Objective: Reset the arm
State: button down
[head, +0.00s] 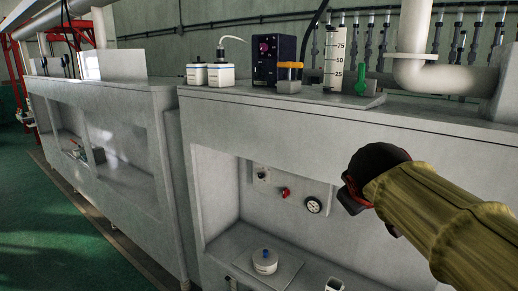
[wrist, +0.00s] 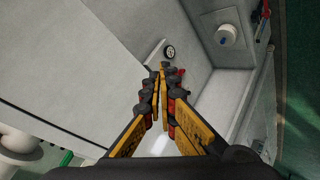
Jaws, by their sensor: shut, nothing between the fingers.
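My arm, in an olive-yellow sleeve, reaches in from the right of the head view. My gripper (head: 352,195) is at its end, in front of the grey bench and to the right of the pressure gauge (head: 313,205). In the wrist view my gripper (wrist: 164,70) is shut and empty, its yellow and black fingers together at the tips. The gauge (wrist: 170,51) shows just beyond the fingertips in that view. The fingertips are largely hidden behind the dark gripper body in the head view.
The grey bench (head: 230,112) carries white bottles (head: 221,75), a dark blue box (head: 272,60) and a graduated cylinder (head: 335,60). A thick white pipe (head: 413,60) stands at the right. A white lidded container (head: 265,261) sits in the recess. Green floor (head: 60,230) is open at left.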

jog(key=s+a+f+m+g+y, duration=0.1)
jog(key=s+f+m+g, duration=0.1)
jog(key=s+f, duration=0.8)
jog(key=s+a+f+m+g+y, duration=0.2)
jog(key=s+f, duration=0.8)
jog(key=s, duration=0.5)
jog(key=shift+a+f+m, duration=0.2)
jog(key=shift+m, duration=0.5)
